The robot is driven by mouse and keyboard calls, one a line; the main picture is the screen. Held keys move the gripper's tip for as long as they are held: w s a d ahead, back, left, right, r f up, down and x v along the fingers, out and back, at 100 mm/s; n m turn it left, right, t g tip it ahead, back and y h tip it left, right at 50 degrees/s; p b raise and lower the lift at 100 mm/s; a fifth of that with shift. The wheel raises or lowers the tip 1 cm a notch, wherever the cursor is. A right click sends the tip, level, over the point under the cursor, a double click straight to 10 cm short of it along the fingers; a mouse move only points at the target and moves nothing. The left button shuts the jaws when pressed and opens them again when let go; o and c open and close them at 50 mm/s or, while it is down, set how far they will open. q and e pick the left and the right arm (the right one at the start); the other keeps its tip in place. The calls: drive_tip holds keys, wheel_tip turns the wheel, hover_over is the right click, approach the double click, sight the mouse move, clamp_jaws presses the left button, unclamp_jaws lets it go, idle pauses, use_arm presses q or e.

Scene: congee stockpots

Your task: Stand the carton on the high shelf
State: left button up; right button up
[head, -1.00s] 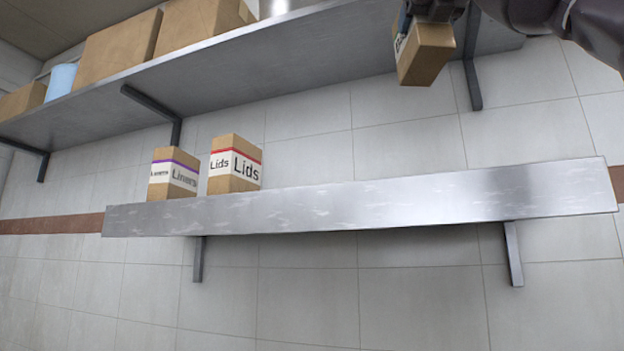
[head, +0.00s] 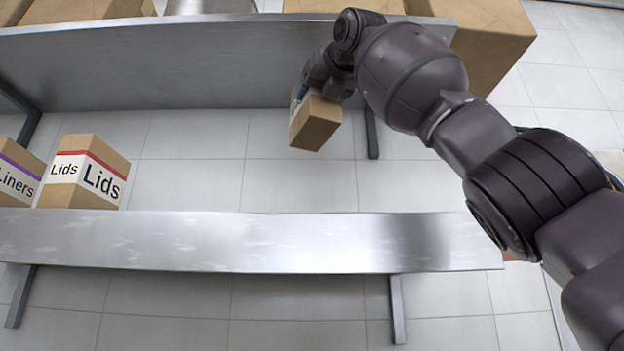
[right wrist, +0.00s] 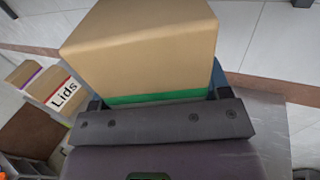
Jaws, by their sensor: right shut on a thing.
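In the head view my right gripper (head: 322,82) is shut on a small brown carton (head: 316,122). The carton is tilted, held in the air above the lower shelf (head: 250,242) and in front of the underside of the upper shelf (head: 220,68). In the right wrist view the carton (right wrist: 140,45) fills the top middle and shows a green stripe near the fingers. The gripper (right wrist: 155,112) covers the part of the carton nearest it. I cannot tell how far it is from either shelf. My left gripper is in neither view.
A red-striped Lids carton (head: 85,172) and a purple-striped Liners carton (head: 18,175) stand at the lower shelf's left end. To their right its length looks clear. Large brown boxes (head: 485,40) stand on the upper shelf. A dark bracket (head: 371,134) hangs beside the carton.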

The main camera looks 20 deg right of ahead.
drive_tip(key=shift+s+f, duration=0.15)
drive_tip(key=shift+f, duration=9)
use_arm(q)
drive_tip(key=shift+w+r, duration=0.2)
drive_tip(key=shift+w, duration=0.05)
use_arm(e)
drive_tip(key=shift+f, duration=0.1)
drive_tip(key=o, duration=1.2)
drive_tip(key=shift+f, duration=0.1)
